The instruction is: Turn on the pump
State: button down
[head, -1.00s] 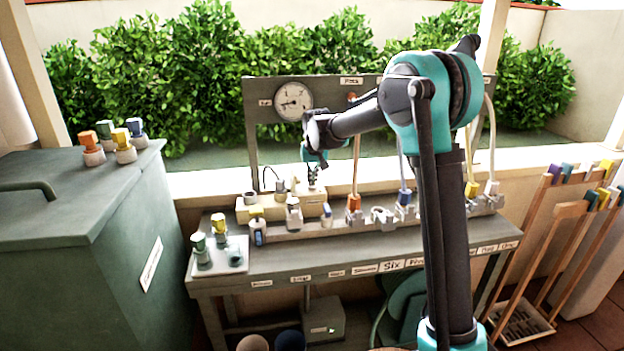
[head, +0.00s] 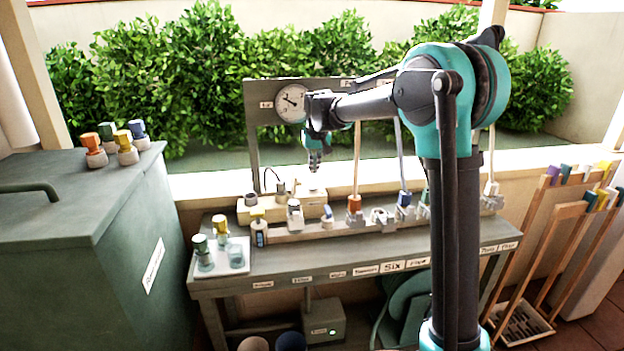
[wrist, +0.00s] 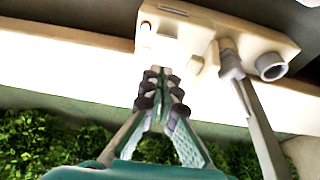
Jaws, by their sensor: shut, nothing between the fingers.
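A cream control box (head: 285,206) stands at the back left of the bench. Its top also shows in the wrist view (wrist: 215,28), with small raised parts, a dark slot and a round grey socket (wrist: 271,66). A small pale block (wrist: 195,65) is on its near edge. My gripper (head: 314,170) points down above the box, its fingers (wrist: 160,92) shut and empty, apart from the box. A grey-green box (head: 323,322), perhaps the pump, sits under the bench with a small green spot on its front. I cannot tell which part is the pump's switch.
A round gauge (head: 291,103) is on the back panel. Hoses and coloured fittings line the bench's back. A large green bin (head: 110,225) stands left. A grey lever (wrist: 255,115) rises beside my fingers.

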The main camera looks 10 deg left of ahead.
jog(key=w+v, duration=0.1)
jog(key=v, duration=0.6)
jog(key=shift+r, duration=0.45)
jog(key=shift+a, duration=0.1)
jog(key=shift+m, duration=0.7)
jog(key=s+d+f, duration=0.3)
jog(key=s+d, duration=0.1)
jog(key=d, duration=0.1)
jog(key=s+d+f, duration=0.3)
jog(key=s+d, duration=0.1)
jog(key=d, duration=0.1)
jog(key=s+d+f, duration=0.3)
jog(key=s+d, duration=0.1)
jog(key=d, duration=0.2)
jog(key=shift+f, duration=0.25)
jog(key=s+d+f, duration=0.4)
jog(key=s+f, duration=0.1)
jog(key=s, duration=0.3)
jog(key=s+d+f+m, duration=0.1)
jog(key=s+d+f, duration=0.2)
jog(key=s+f, duration=0.2)
jog(key=s+d+f+h, duration=0.1)
jog(key=s+d+f, duration=0.3)
jog(key=s, duration=0.6)
jog(key=shift+s+d+f+m+t, duration=0.3)
jog(key=shift+f+m, duration=0.1)
jog(key=shift+f, duration=0.35)
